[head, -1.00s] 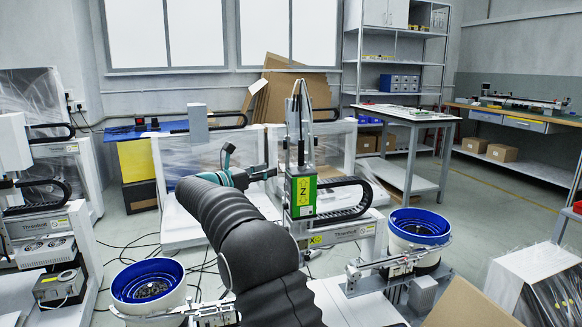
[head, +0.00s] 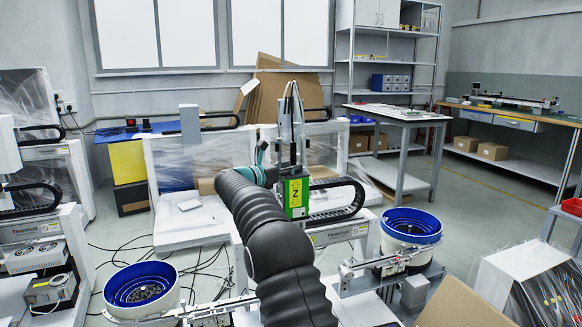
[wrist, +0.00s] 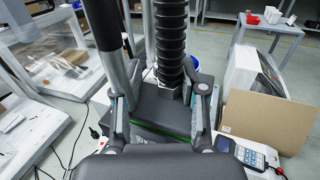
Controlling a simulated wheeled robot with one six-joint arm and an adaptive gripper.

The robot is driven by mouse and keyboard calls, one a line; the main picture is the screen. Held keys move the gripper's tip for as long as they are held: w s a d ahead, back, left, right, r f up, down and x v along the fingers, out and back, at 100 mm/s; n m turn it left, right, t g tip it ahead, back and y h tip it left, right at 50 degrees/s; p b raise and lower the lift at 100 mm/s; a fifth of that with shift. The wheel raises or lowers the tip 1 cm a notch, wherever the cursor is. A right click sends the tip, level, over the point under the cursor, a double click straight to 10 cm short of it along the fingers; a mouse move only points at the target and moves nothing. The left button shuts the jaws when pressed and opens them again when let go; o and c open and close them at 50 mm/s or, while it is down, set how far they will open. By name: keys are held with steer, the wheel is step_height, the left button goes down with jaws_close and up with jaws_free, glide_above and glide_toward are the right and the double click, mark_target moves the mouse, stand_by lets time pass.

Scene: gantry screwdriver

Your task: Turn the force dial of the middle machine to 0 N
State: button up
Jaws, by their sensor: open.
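The middle machine (head: 291,196) has a green block marked Z, with a black cable chain (head: 338,198) to its right. My arm covers much of its front and lower part in the head view. I cannot make out its force dial or any reading in either view. My gripper shows in the wrist view (wrist: 158,98) with its two fingers spread apart and nothing between them. Behind the fingers is my own body, not the machine.
Bowl feeders with blue rims stand left (head: 142,288) and right (head: 411,226) of my arm. Another machine with small control boxes (head: 50,288) stands at the far left. A cardboard sheet (wrist: 262,122) and a keypad unit (wrist: 243,150) are at right in the wrist view. Cables cross the floor.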

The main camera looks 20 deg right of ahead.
steer(key=shift+w+d, duration=0.1)
steer(key=shift+d, duration=0.25)
jaws_close()
steer(key=shift+a, duration=0.1)
steer(key=shift+f+t+b, duration=0.1)
steer(key=shift+t+b, duration=0.2)
steer(key=shift+b, duration=0.5)
